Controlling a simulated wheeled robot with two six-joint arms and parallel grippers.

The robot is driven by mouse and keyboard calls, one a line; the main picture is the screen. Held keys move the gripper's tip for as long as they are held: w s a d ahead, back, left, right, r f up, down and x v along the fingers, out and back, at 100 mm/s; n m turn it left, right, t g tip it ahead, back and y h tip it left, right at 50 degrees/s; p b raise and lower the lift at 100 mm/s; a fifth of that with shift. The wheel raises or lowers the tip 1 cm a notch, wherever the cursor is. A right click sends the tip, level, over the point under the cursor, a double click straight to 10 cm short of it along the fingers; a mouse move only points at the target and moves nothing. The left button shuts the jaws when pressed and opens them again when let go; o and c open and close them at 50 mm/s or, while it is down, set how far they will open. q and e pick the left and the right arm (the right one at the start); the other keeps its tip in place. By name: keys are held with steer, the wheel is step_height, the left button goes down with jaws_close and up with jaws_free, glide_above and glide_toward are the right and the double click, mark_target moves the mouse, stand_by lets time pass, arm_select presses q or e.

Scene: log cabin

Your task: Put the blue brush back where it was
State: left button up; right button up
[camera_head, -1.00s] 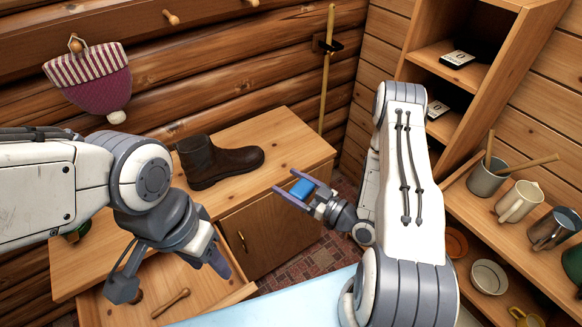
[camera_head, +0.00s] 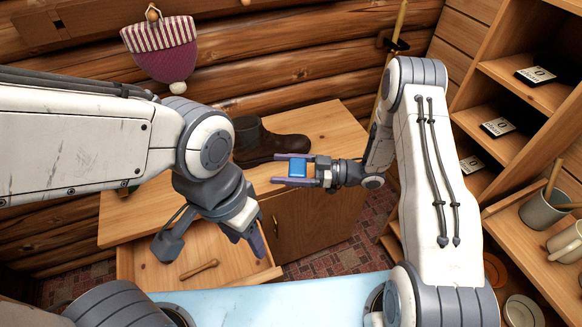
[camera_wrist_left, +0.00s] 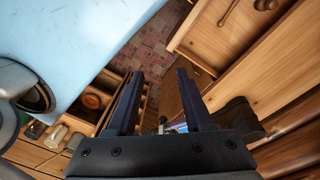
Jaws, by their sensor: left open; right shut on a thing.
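My right gripper (camera_head: 293,170) is shut on a small blue block-like thing, which I take for the blue brush (camera_head: 297,168). It is held in front of the boot, near the wooden cabinet's front edge. Bristles cannot be made out. My left gripper (camera_head: 257,245) is open and empty, pointing down by the right side of the open drawer (camera_head: 140,272). Both its fingers are apart in the left wrist view (camera_wrist_left: 158,75), where a bit of blue shows behind the gripper's base.
A dark brown boot (camera_head: 270,147) stands on the cabinet top (camera_head: 335,120). A wooden-handled item (camera_head: 198,270) lies in the drawer. Shelves (camera_head: 515,75) with mugs stand at the right. A light blue surface (camera_head: 290,297) is in front. A knitted hat (camera_head: 163,55) hangs on the wall.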

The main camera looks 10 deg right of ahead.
arm_select(q)
steer(key=shift+o, duration=1.1)
steer(key=shift+w, duration=0.1)
steer(key=n+y, duration=0.1)
steer(key=n, duration=0.6)
glide_toward(292, 173)
steer(key=w+f, duration=0.2)
steer(key=w, duration=0.1)
steer(key=shift+w+d+f, duration=0.15)
steer(key=shift+d+f, duration=0.05)
steer(key=shift+f, duration=0.2)
steer(key=shift+w+f, duration=0.4)
steer(key=shift+f, duration=0.1)
step_height(292, 173, down, 12)
steer(key=shift+r, duration=0.2)
arm_select(e)
steer(key=w+f+n+g, duration=0.1)
steer(key=a+f+n+g, duration=0.1)
steer(key=g, duration=0.1)
steer(key=shift+w+a+f, duration=0.1)
steer(key=shift+w+a, duration=0.15)
steer(key=shift+w, duration=0.15)
arm_select(q)
steer(key=c, duration=0.8)
jaws_close()
arm_select(e)
steer(key=o, duration=1.4)
